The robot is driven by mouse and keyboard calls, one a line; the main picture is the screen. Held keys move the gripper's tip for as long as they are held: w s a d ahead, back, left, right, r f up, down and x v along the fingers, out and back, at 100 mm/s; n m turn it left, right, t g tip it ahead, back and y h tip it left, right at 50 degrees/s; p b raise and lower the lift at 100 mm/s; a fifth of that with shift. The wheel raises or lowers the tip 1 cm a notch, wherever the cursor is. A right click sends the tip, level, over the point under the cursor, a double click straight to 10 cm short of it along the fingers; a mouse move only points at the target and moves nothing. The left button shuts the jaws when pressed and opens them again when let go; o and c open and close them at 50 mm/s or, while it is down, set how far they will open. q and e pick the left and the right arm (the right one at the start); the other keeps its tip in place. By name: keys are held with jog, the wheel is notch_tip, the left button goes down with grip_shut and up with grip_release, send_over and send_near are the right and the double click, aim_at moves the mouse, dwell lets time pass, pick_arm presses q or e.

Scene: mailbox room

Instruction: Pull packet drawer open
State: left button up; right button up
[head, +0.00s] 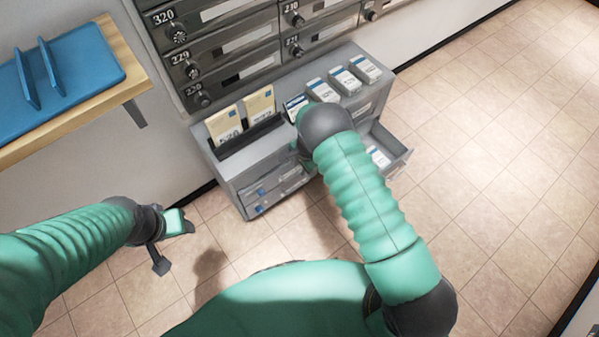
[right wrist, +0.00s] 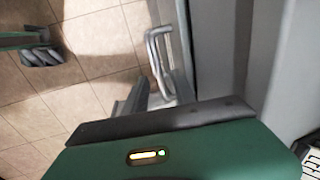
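A grey cabinet (head: 226,172) stands below the mailboxes. At its right end a drawer (head: 397,158) stands open with white packets (head: 379,156) inside. At its lower left is a closed drawer front with blue-marked labels (head: 262,195). In the right wrist view a grey loop handle (right wrist: 151,42) shows close to the fingers of my right gripper (right wrist: 148,98); I cannot tell whether they touch it. In the head view my right arm hides that gripper. My left gripper (head: 172,245) is empty, fingers apart, over the floor left of the cabinet.
Envelopes (head: 224,124) and white-blue boxes (head: 345,81) stand in the cabinet's top. Mailboxes (head: 235,45) rise behind it. A wooden shelf (head: 75,115) with a blue tray (head: 98,62) juts out at left. The tiled floor (head: 490,150) is clear on the right.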

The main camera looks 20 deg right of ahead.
jog(key=f, duration=0.2)
jog(key=shift+w+f+b, duration=0.25)
jog(key=shift+f+b, duration=0.05)
jog(key=shift+f, duration=0.05)
jog(key=shift+r, duration=0.1)
grip_shut()
dwell(1.0)
